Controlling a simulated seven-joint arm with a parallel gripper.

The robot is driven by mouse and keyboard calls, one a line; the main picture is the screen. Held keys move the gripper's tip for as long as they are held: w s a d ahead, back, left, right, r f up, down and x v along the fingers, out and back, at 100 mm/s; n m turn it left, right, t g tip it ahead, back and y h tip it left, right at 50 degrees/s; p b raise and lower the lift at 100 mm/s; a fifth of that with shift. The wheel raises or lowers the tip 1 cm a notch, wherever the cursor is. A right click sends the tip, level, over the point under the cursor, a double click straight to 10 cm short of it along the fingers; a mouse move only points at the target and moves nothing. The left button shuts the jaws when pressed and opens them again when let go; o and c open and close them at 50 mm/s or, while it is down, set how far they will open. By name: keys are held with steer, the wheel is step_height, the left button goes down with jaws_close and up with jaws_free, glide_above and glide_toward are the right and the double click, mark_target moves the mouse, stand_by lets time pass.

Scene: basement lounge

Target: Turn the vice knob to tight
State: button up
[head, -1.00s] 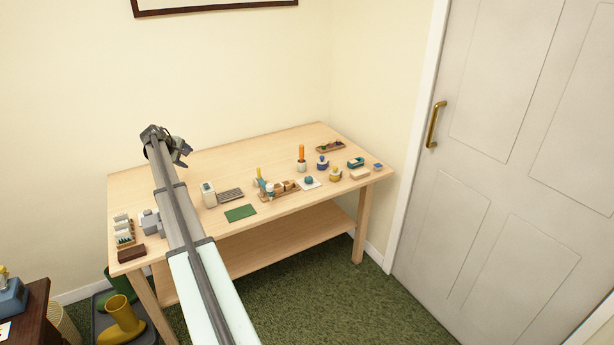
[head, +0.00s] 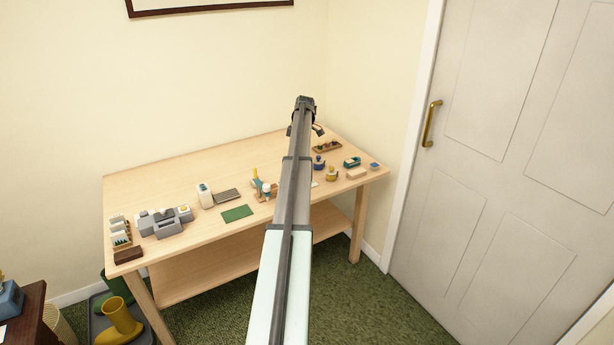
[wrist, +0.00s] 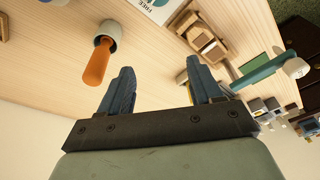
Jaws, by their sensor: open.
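A grey vice-like block (head: 165,222) stands at the left front of the workbench, with small pale parts on top. I cannot make out its knob or the knob's setting. Small grey blocks, probably the same vice, show at the right of the wrist view (wrist: 266,108). My gripper (head: 304,131) is above the back right part of the bench, far to the right of the vice. In the wrist view my gripper (wrist: 160,72) has its two dark blue fingers apart, with nothing between them.

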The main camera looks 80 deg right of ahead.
steer(key=s+d+r+n+t+y, duration=0.1)
steer(key=s+r+t, duration=0.1)
steer(key=s, duration=0.8)
steer(key=x, duration=1.3)
steer(key=shift+s+f, duration=0.1)
steer(key=shift+f, duration=0.3)
steer(key=c, duration=1)
